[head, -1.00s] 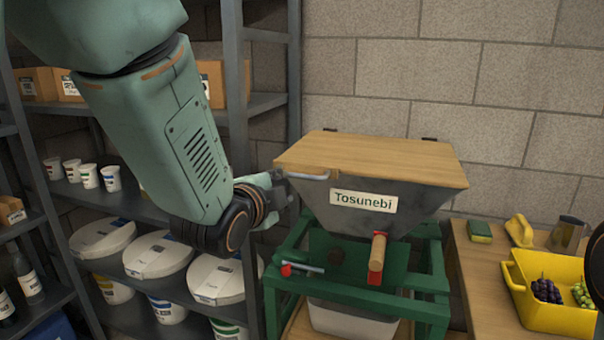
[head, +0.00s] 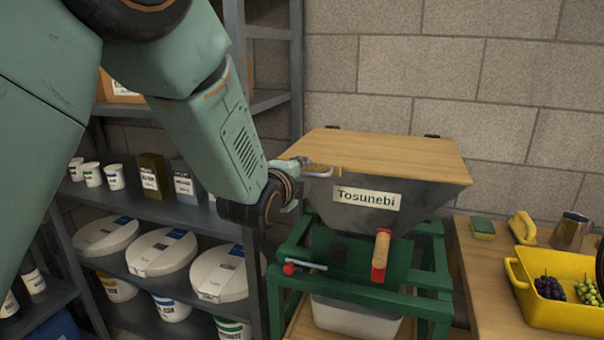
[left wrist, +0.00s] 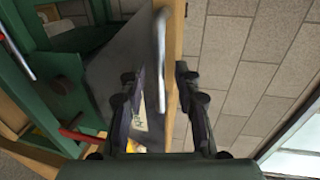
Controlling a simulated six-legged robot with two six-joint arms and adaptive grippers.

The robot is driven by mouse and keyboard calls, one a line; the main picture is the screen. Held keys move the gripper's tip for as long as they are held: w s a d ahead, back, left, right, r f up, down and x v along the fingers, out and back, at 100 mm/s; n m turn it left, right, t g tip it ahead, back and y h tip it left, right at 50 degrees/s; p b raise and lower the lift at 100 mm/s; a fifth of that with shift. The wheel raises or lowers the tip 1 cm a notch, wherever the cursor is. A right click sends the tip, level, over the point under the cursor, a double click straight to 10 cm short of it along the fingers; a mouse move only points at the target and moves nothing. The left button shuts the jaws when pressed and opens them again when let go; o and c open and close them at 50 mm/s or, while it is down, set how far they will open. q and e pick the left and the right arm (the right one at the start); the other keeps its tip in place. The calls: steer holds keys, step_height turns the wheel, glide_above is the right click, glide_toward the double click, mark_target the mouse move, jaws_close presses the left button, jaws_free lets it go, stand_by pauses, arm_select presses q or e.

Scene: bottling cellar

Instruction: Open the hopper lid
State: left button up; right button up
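The hopper (head: 425,199) is a grey metal funnel labelled Tosunebi on a green frame. Its wooden lid (head: 400,155) lies flat and shut on top, with hinges at the back edge. A pale bar handle (head: 318,172) sits at the lid's front left corner. My left gripper (head: 300,170) is at this corner, beside the handle. In the left wrist view the fingers of my left gripper (left wrist: 155,76) are open, with the handle (left wrist: 161,45) and lid edge (left wrist: 175,50) in line between them. Contact cannot be told.
A shelf rack (head: 262,105) with white tubs (head: 160,252) stands at the left, close to my left arm. A table (head: 490,275) at the right bears a yellow crate (head: 540,318) of grapes, a sponge and a metal jug. A wooden-handled crank (head: 381,255) sticks out from the hopper's front.

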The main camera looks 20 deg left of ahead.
arm_select(q)
steer(key=shift+w, duration=0.3)
steer(key=shift+w+a+f, duration=0.15)
steer(key=shift+w+a, duration=0.05)
steer(key=shift+a, duration=0.05)
steer(key=shift+d, duration=0.2)
steer(key=shift+c, duration=1.3)
steer(key=shift+a, duration=0.1)
jaws_close()
